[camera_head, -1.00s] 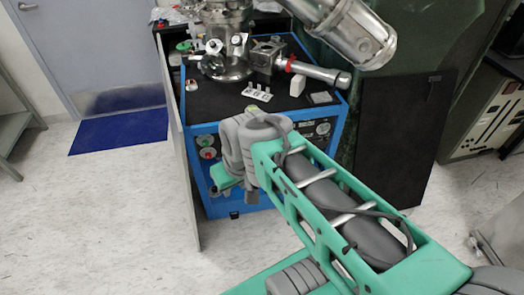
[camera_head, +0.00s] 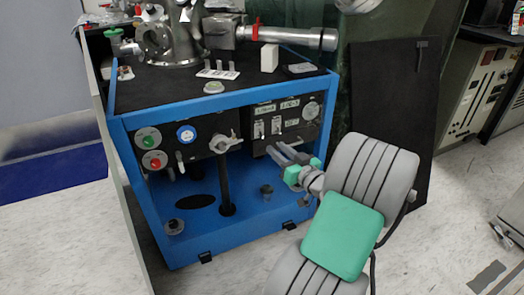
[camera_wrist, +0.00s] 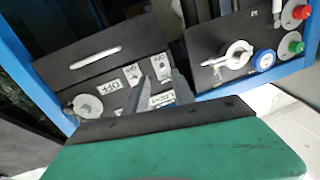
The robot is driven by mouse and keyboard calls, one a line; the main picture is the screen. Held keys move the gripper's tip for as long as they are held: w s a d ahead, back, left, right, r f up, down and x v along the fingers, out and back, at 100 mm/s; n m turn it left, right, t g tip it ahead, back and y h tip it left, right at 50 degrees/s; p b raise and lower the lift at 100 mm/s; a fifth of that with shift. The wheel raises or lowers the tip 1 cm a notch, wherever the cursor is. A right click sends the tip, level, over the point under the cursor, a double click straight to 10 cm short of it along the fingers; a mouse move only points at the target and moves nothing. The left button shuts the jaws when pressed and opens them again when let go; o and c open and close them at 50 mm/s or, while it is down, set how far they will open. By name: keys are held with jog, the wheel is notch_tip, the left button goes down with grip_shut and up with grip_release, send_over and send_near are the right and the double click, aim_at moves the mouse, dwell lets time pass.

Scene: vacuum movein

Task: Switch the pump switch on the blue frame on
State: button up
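The blue frame (camera_head: 240,238) stands ahead with black panels in its upper front. The right panel (camera_head: 290,116) carries two small switches under white labels. The left one, the pump switch (camera_head: 258,130), is under a label that seems to read "1 Pump"; I cannot tell its position. My gripper (camera_head: 274,148) is just below and in front of these switches, its grey fingers a little apart and empty. In the wrist view the panel appears turned over, with the fingers (camera_wrist: 158,84) in front of the labels, partly hiding the pump label (camera_wrist: 162,99).
Metal vacuum parts (camera_head: 175,40) stand on top. A black board (camera_head: 390,110) leans at the right. Floor is open at the right.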

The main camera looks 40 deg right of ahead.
aim_at(261, 135)
jog(key=w, duration=0.2)
jog(key=w+b, duration=0.1)
jog(key=w, duration=0.4)
jog(key=shift+d+r, duration=0.1)
jog(key=shift+d, duration=0.25)
grip_shut()
